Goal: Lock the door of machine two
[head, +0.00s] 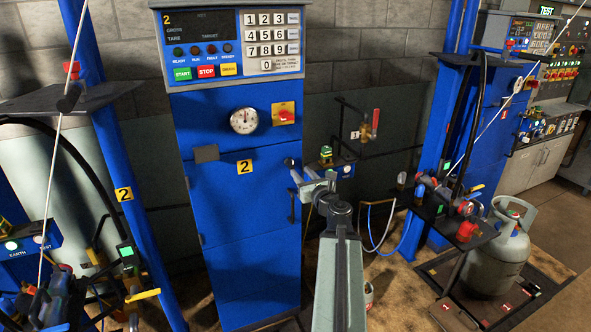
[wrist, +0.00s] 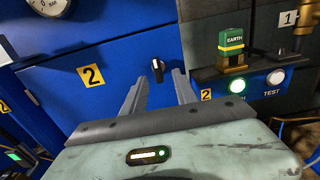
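Machine two (head: 235,100) is the tall blue cabinet in the head view, with a yellow "2" label (head: 245,167) on its blue door (head: 225,205). In the wrist view, a small black knob (wrist: 157,70) sits on the blue door (wrist: 125,60), right of the "2" label (wrist: 91,76). My gripper (head: 306,180) is at the cabinet's right edge in the head view. In the wrist view my gripper (wrist: 158,88) is open and empty. The knob shows between its two fingers, beyond them; I cannot tell whether they touch it. The arm partly hides this area in the head view.
A green EARTH plug (wrist: 231,42) and lit TEST button (wrist: 276,78) are right of the fingers. A keypad panel (head: 228,45) and gauge (head: 244,120) are above the door. A grey gas cylinder (head: 500,245) stands at right. Blue posts (head: 135,215) flank the cabinet.

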